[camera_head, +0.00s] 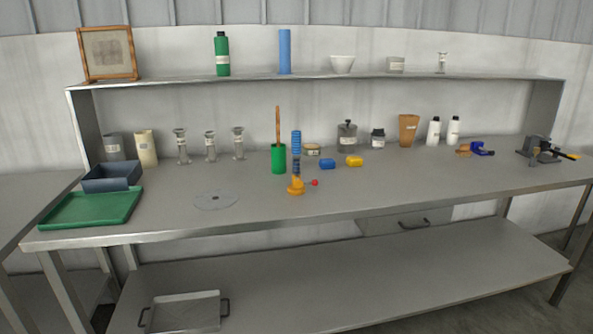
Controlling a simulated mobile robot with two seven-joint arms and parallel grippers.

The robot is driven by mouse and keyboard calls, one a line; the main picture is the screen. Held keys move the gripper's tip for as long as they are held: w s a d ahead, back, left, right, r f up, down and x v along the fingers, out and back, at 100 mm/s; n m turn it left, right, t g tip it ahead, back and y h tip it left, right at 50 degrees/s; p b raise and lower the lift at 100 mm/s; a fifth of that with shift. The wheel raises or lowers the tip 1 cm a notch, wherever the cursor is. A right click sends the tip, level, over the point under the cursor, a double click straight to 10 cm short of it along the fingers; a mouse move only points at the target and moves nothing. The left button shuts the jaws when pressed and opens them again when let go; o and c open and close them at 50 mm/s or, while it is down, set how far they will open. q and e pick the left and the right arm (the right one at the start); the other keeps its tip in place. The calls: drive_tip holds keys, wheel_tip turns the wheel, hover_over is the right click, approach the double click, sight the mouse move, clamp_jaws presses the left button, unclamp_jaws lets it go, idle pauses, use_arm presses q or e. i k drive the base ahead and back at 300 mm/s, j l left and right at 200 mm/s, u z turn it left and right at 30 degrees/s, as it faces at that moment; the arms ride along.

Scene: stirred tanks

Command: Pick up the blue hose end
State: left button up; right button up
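A ribbed blue hose-like piece (296,144) stands upright at the middle of the bench, right above an orange valve-like fitting (296,186) with a red knob. Whether the two are joined I cannot tell. A short blue piece (327,164) lies on the bench to the right, beside a similar yellow piece (354,161). A tall plain blue cylinder (285,51) stands on the upper shelf. Which of these blue things is the hose end is not clear from this view. Neither of my grippers is in view.
A green cup (279,160) holding a brown stick stands just left of the ribbed blue piece. A flat disc (216,200), a green tray (91,209) and a blue-grey bin (112,177) are at left. The right front of the bench (430,185) is clear.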

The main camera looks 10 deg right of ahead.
sight(292, 190)
drive_tip(key=u, duration=0.5)
drive_tip(key=l+u, duration=0.2)
drive_tip(key=u, duration=0.15)
drive_tip(key=l+u, duration=0.45)
drive_tip(key=u, duration=0.25)
drive_tip(key=k+l+u, duration=0.15)
drive_tip(key=l, duration=0.15)
drive_tip(key=l+u, duration=0.15)
drive_tip(key=l, duration=0.15)
drive_tip(key=k+l+u, duration=0.15)
drive_tip(key=l, duration=0.1)
